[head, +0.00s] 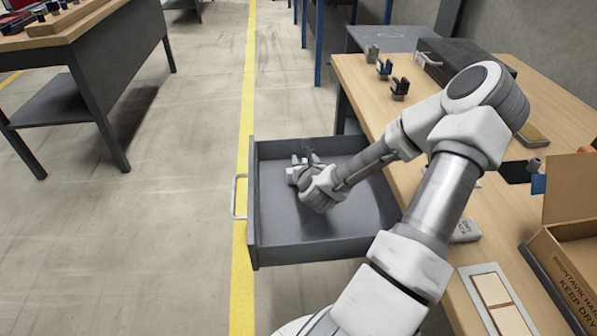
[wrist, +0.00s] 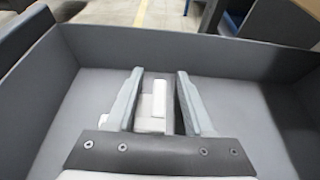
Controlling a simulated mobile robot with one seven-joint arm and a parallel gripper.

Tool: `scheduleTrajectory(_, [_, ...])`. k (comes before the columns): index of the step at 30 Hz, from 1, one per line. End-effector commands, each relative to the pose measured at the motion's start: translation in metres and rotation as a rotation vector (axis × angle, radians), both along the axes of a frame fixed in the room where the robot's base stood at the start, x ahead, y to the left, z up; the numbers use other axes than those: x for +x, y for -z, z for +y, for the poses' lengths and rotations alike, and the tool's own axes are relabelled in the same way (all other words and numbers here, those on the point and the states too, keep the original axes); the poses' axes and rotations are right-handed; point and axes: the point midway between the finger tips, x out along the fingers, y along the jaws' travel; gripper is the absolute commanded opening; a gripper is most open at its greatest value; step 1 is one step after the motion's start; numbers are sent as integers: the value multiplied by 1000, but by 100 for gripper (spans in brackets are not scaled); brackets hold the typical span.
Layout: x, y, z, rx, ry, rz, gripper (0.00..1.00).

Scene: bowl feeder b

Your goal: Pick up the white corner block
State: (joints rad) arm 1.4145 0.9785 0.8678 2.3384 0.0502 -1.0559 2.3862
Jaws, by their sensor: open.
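The white corner block (wrist: 158,98) lies on the floor of the open grey drawer (head: 325,246). In the wrist view its raised part shows between the two fingers of my gripper (wrist: 160,73), and a small pale piece shows left of the left finger. My gripper is open, with a finger on each side of the block. I cannot tell whether either finger touches it. In the head view the block (head: 293,174) is partly hidden by my gripper (head: 307,160).
The drawer walls rise around my gripper. The wooden workbench (head: 440,128) to the right carries dark clamp-like parts (head: 400,88), a dark box (head: 462,60) and a cardboard box (head: 570,250). The drawer floor around the block is clear. Open floor lies left.

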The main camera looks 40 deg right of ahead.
Motion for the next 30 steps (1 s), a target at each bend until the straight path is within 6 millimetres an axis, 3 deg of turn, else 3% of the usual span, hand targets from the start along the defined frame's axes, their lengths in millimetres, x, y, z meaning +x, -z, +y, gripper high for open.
scheduleTrajectory(5, [0,0,0,0,0,0,52])
scheduleTrajectory(14, [0,0,0,-1,0,-1,0])
scheduleTrajectory(30, [0,-5,0,-1,0,0,0])
